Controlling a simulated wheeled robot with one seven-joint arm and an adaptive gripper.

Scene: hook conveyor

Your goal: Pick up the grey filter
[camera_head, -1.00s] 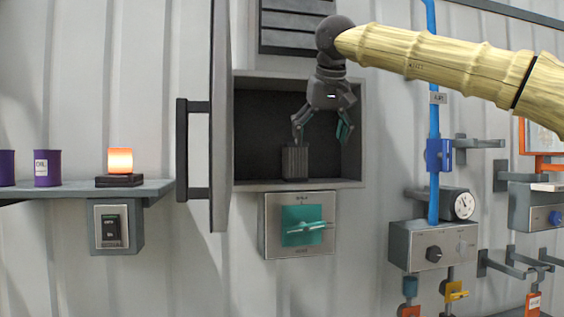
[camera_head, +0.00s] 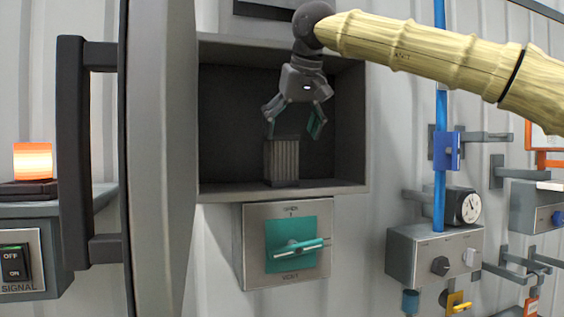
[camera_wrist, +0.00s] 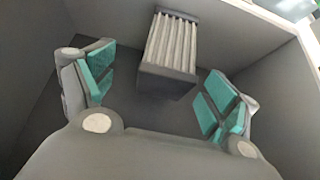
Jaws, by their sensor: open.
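The grey filter (camera_head: 282,161) is a small ribbed block standing upright on the floor of an open wall cabinet (camera_head: 280,191). My gripper (camera_head: 294,128) is inside the cabinet opening, just above the filter, pointing down with its teal-padded fingers spread. In the wrist view the filter (camera_wrist: 170,48) lies ahead of and between the open fingers (camera_wrist: 158,95), toward the top of the picture. The fingers look apart from it, and nothing is between the pads.
The cabinet door (camera_head: 160,150) stands open at the left, with a black handle (camera_head: 72,150). A vent switch (camera_head: 290,245) sits below the cabinet. A signal switch (camera_head: 14,262) and a glowing orange lamp (camera_head: 33,160) are at far left. A blue pipe (camera_head: 439,190) and valves are at right.

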